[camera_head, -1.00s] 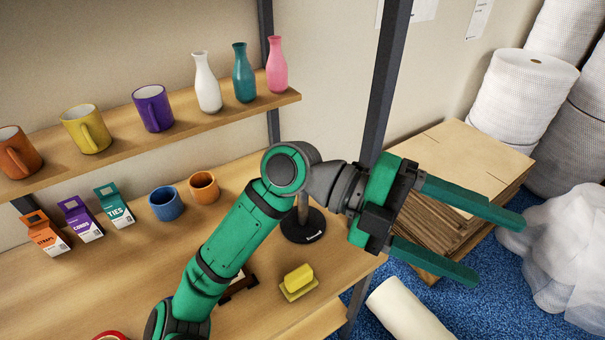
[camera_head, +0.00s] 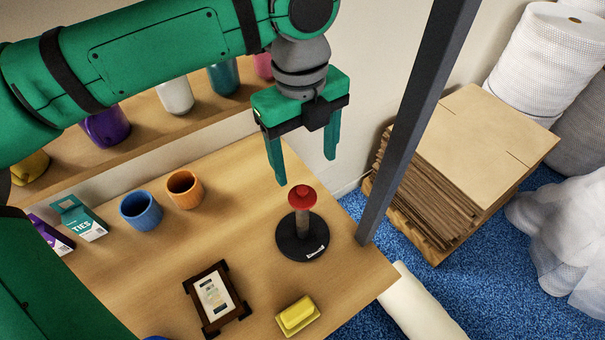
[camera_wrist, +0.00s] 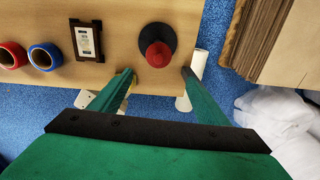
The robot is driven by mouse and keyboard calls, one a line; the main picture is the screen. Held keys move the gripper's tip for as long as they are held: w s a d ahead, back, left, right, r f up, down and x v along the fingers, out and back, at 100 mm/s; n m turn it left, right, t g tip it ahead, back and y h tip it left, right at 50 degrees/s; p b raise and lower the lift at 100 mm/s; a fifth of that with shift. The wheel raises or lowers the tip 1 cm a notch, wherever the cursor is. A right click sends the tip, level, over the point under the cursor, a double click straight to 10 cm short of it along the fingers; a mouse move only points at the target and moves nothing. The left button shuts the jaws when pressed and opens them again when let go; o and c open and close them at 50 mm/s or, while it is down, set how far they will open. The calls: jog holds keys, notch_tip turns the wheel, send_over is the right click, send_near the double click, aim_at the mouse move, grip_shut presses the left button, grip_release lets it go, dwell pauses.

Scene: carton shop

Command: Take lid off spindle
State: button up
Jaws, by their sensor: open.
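The spindle (camera_head: 302,225) is a post on a round black base, standing upright on the wooden table near its right end. A red lid (camera_head: 302,197) with a round knob sits on top of the post. My gripper (camera_head: 307,172) is open and empty, pointing down above and slightly behind the lid, not touching it. In the wrist view the red lid (camera_wrist: 159,54) shows beyond the fingertips, roughly between their lines, with the black base (camera_wrist: 157,37) under it.
A dark upright post (camera_head: 415,120) stands right of the spindle. A yellow butter dish (camera_head: 298,315) and a framed card (camera_head: 216,297) lie in front. Blue (camera_head: 141,210) and orange (camera_head: 184,189) cups are to the left. A shelf (camera_head: 150,135) with mugs and bottles runs behind my arm.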

send_over(302, 189)
jog(key=shift+y, duration=0.3)
jog(key=f, duration=0.5)
jog(key=shift+w+a+f, duration=0.1)
jog(key=shift+w+a, duration=0.15)
jog(key=shift+s+d+f, duration=0.1)
jog(key=shift+d+f, duration=0.1)
jog(key=shift+f, duration=1.15)
jog(key=shift+s+d+f, duration=0.1)
jog(key=shift+d+f, duration=0.05)
jog(key=shift+f, duration=1.15)
jog(key=c, duration=1.1)
